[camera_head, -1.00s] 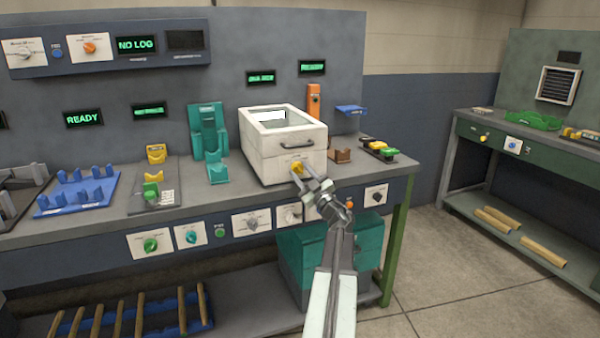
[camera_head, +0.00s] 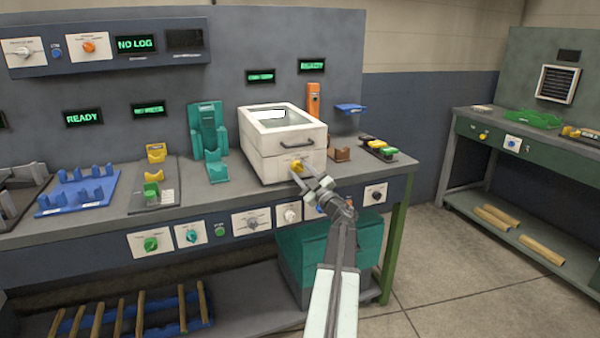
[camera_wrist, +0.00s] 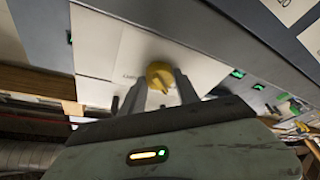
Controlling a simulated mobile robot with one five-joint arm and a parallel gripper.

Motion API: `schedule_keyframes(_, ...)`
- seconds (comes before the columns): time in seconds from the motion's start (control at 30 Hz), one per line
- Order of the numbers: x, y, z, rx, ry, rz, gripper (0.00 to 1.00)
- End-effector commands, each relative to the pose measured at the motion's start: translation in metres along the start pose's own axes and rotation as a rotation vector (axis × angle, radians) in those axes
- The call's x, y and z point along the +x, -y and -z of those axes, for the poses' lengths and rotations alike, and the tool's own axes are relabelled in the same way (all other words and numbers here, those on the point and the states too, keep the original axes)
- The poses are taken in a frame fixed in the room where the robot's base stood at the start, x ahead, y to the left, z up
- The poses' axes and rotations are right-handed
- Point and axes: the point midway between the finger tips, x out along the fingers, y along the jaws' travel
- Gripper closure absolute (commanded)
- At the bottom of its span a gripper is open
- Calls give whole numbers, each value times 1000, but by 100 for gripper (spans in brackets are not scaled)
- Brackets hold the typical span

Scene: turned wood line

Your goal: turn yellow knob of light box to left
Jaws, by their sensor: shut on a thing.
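The light box (camera_head: 262,165) is a white box with a glass-topped lid and a dark handle, standing on the grey bench. Its yellow knob (camera_head: 297,166) is on the front face, low and to the right. The knob also shows in the wrist view (camera_wrist: 160,75), with its raised grip between my fingers. My gripper (camera_head: 299,174) reaches up to the box front from below right and is shut on the knob. In the wrist view, the two fingers of my gripper (camera_wrist: 163,86) lie on either side of the knob. The lid looks closed.
Teal holders (camera_head: 208,130) stand left of the box. A brown block (camera_head: 339,154) and a tray with coloured pieces (camera_head: 379,149) lie to its right. Several knobs, such as a white one (camera_head: 290,214), line the bench front below my gripper.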

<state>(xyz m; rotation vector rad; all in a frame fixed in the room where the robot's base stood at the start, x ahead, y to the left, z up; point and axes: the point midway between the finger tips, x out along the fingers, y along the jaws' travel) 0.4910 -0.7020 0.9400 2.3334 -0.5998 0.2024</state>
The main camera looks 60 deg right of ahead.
Motion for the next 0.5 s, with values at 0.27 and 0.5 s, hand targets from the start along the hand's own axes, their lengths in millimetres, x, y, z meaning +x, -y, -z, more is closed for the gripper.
schedule_keyframes(0.27, 0, 1, 0, -1, -1, 2, 41)
schedule_keyframes(0.5, -2, 1, 0, 0, 0, 1, 41)
